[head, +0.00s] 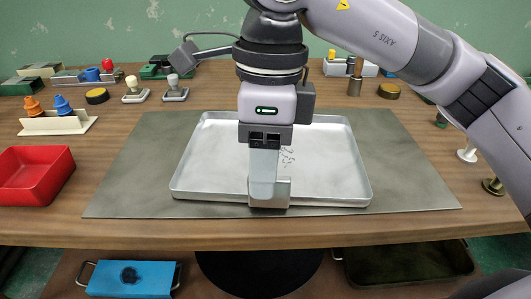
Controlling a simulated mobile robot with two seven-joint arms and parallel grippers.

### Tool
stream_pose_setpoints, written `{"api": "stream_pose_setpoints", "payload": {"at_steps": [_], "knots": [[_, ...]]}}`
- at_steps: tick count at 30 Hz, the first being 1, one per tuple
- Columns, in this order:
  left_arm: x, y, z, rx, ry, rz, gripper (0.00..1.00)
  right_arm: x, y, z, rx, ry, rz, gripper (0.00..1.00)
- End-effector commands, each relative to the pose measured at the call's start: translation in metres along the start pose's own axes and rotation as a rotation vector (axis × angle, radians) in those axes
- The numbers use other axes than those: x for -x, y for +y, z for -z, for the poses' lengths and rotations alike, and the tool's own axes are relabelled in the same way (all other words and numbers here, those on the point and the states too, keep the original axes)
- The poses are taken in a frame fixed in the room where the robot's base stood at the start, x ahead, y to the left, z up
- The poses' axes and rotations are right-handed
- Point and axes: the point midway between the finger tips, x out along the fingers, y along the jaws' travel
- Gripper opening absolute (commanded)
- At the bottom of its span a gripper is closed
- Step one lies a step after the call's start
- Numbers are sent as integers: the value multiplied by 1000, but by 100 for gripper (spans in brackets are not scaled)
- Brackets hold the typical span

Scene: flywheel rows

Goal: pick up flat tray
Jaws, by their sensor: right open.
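The flat tray (215,160) is a shallow, light metal tray with a low rim. It lies on a grey mat (130,170) in the middle of the table. My right gripper (269,195) points down at the tray's near rim, in front of its middle. Its fingers hide part of that rim, and I cannot tell whether they touch it. The gripper is open. Small dark marks show on the tray floor just right of the gripper. My left gripper is not in view.
A red bin (36,175) stands at the left table edge. Several small coloured parts and knobs line the back and right. A blue box (130,278) and a dark tray (405,263) sit below the tabletop. The mat around the tray is clear.

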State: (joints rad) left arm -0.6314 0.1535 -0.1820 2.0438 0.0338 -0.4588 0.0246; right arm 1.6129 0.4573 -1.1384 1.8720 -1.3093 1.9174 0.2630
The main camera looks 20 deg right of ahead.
Motion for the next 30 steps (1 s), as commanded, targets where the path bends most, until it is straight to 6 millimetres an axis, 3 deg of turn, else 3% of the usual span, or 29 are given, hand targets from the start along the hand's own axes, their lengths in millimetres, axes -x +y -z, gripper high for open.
{"api": "stream_pose_setpoints", "payload": {"at_steps": [5,14,21,29,30], "knots": [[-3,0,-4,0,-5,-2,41,3,-12,11,-27,48,88,46],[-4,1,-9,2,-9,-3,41,-23,-16,12,-28,51,90,46],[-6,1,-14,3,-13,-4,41,-59,-21,12,-27,50,89,46],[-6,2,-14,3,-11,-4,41,-63,-21,12,-27,49,90,46],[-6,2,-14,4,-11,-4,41,-63,-21,12,-27,49,90,36]]}}
